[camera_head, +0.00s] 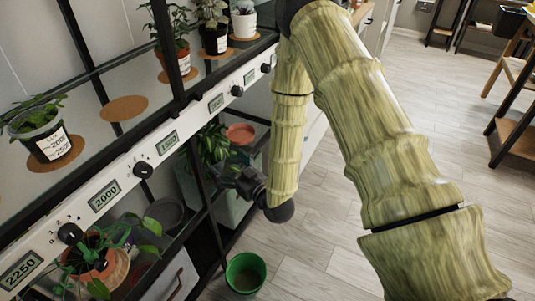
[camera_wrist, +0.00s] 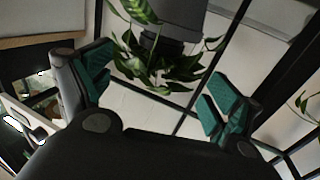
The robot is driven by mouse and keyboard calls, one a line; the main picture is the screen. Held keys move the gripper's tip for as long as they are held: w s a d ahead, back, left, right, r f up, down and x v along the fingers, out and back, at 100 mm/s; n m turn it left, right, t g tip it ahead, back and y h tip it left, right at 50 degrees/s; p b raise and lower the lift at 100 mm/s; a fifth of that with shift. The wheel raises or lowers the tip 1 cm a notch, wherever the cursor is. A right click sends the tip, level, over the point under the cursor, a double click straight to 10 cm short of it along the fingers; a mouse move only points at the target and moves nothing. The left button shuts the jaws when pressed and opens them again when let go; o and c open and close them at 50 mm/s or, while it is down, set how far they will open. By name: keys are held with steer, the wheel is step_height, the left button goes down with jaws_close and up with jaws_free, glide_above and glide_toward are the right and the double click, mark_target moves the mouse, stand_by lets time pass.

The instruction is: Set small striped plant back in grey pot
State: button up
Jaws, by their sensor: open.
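A leafy plant with pale-marked green leaves (camera_head: 208,145) is on the lower shelf in the head view. In the wrist view, leaves (camera_wrist: 155,70) show between and beyond my fingers, beside a dark grey pot (camera_wrist: 172,18) at the top edge. I cannot tell whether the plant sits in that pot. A round dark grey pot (camera_head: 165,213) also shows lower left of my gripper in the head view. My gripper (camera_head: 228,178) points left into the shelf. In the wrist view my gripper (camera_wrist: 155,88) has its green-padded fingers wide apart, with nothing clamped.
A terracotta dish (camera_head: 240,133) lies behind my gripper. A trailing plant (camera_head: 95,262) in an orange pot stands at lower left. A green pot (camera_head: 245,272) is on the floor. Black shelf posts and the white dial rail (camera_head: 140,170) border the reach.

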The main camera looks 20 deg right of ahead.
steer(key=s+d+f+m+g+h, duration=0.3)
steer(key=s+f+g, duration=0.5)
steer(key=s+f, duration=0.9)
steer(key=s+d+f+g+h, duration=0.1)
steer(key=s+f+g, duration=0.2)
steer(key=s, duration=0.4)
steer(key=s+d+f+m+g+h, duration=0.1)
steer(key=s+f+g, duration=0.2)
steer(key=s, duration=0.5)
steer(key=s+d+f+g+h, duration=0.1)
steer(key=s+d+f+g, duration=0.1)
steer(key=s, duration=0.6)
steer(key=shift+f+g, duration=0.5)
steer(key=shift+f, duration=0.4)
steer(key=shift+r, duration=0.15)
step_height(320, 180, up, 22)
steer(key=p, duration=2.2)
